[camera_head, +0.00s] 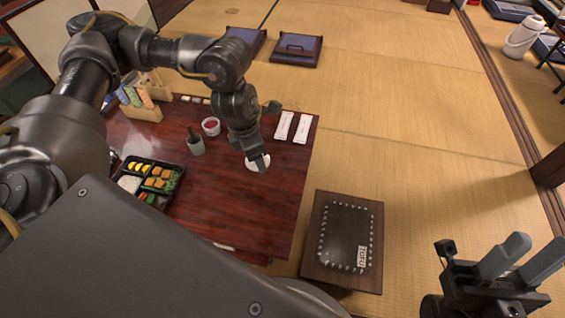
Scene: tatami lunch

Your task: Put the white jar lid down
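The white jar lid (251,164) is a small pale disc over the right part of the dark red table, partly hidden by my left gripper. My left gripper (262,164) points down at the lid and its fingers look closed on it. I cannot tell whether the lid touches the table. A small white jar (211,127) with red contents stands open, to the left of and behind the lid. My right gripper (516,252) is open and empty at the lower right, away from the table.
On the table (235,205) are a bento box (178,172), a grey cup (196,146), two white wrapped packets (284,125) and a wooden holder (143,111). A low stand (314,272) with a dark TOFU pack is right of it. The table's front right is clear.

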